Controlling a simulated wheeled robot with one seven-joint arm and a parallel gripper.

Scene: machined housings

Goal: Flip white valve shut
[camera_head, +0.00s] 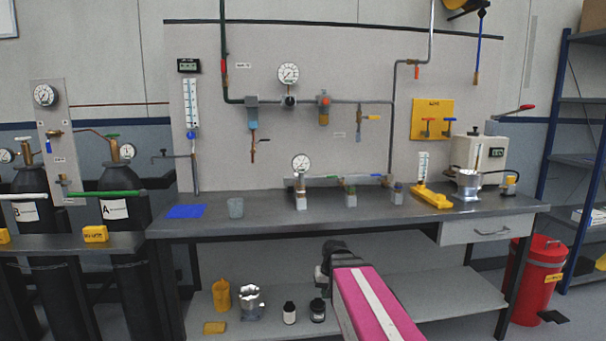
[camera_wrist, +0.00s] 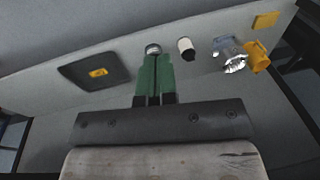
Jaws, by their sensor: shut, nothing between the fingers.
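No white valve can be picked out with certainty. A bench manifold (camera_head: 330,180) on the worktop carries several small valves with coloured handles, too small to read clearly.
A dark flat object with a yellow label (camera_wrist: 90,72) lies left of my fingers. The worktop (camera_head: 270,208) is clear at front centre. A red bin (camera_head: 532,285) stands right.

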